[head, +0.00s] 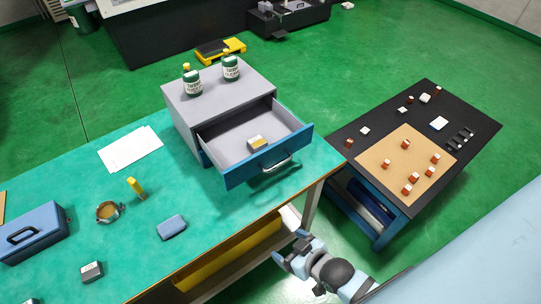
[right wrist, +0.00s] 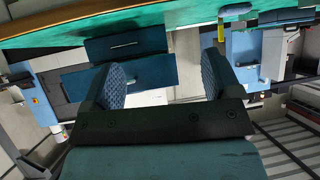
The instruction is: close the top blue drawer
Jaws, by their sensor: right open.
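The grey drawer cabinet (head: 180,118) stands on the green table. Its top blue drawer (head: 235,175) is pulled far out, with a metal handle (head: 275,163) on the front. A small yellow-and-white box (head: 258,143) lies inside. My right gripper (head: 290,247) is open and empty, past the table's front edge, below the drawer front in the head view and apart from it. In the right wrist view, the scene appears upside down; the open fingers (right wrist: 165,75) frame blue drawer fronts (right wrist: 148,70). My left gripper is not in view.
Two green-and-white bottles (head: 192,83) (head: 231,68) stand on the cabinet. A blue case (head: 172,227), a round dish (head: 108,212), a yellow object (head: 135,188) and a blue toolbox (head: 33,232) are on the table. A black-topped table (head: 455,110) with small parts stands at right.

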